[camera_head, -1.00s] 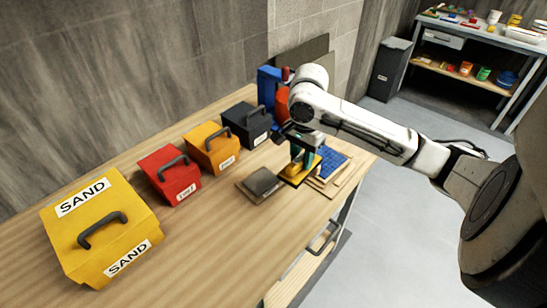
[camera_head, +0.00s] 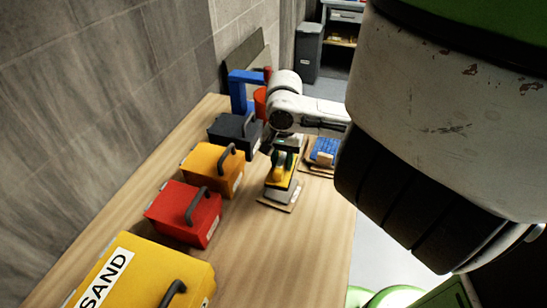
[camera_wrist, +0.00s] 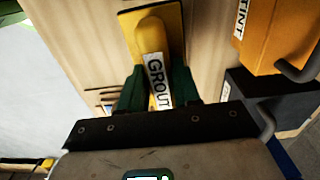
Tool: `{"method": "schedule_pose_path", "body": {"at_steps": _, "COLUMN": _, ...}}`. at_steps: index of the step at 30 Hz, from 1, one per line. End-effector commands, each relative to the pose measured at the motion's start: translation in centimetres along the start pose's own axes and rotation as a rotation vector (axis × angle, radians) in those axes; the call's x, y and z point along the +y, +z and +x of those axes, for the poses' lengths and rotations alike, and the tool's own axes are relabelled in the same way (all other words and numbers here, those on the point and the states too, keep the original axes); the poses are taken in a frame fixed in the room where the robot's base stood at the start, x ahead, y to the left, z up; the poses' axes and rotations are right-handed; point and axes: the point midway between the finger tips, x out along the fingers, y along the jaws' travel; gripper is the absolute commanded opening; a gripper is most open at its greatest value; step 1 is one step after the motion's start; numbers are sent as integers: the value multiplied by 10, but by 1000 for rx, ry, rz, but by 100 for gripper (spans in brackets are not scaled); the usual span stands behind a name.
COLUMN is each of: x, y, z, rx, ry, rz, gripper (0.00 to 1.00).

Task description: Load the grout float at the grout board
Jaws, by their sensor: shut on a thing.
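The grout float (camera_head: 280,175) has a yellow handle and a yellow plate with a dark underside. My gripper (camera_head: 285,156) is shut on its handle; the green fingers flank the "GROUT" label in the wrist view (camera_wrist: 157,88). The grout board (camera_head: 273,206) is a light square board on the bench with a grey slab of grout (camera_head: 282,195) on it. The float is over the far part of the grout and hides it. I cannot tell whether its underside touches the grout. The board is hidden in the wrist view.
A blue mosaic panel (camera_head: 323,149) lies just right of the float. Orange (camera_head: 212,170), red (camera_head: 180,212) and yellow SAND (camera_head: 150,272) boxes and a dark box (camera_head: 232,133) line the left side. A blue frame (camera_head: 240,88) stands behind. Bench front is clear.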

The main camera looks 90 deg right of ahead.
Motion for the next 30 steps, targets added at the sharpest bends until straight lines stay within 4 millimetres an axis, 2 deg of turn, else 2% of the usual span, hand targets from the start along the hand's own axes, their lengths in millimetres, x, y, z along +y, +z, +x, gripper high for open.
{"method": "schedule_pose_path", "body": {"at_steps": 18, "x": 0, "y": 0, "z": 53, "rx": 1, "ry": 1, "rz": 1, "gripper": 8}}
{"method": "schedule_pose_path", "body": {"at_steps": 30, "x": 0, "y": 0, "z": 58, "rx": 1, "ry": 0, "rz": 1, "gripper": 8}}
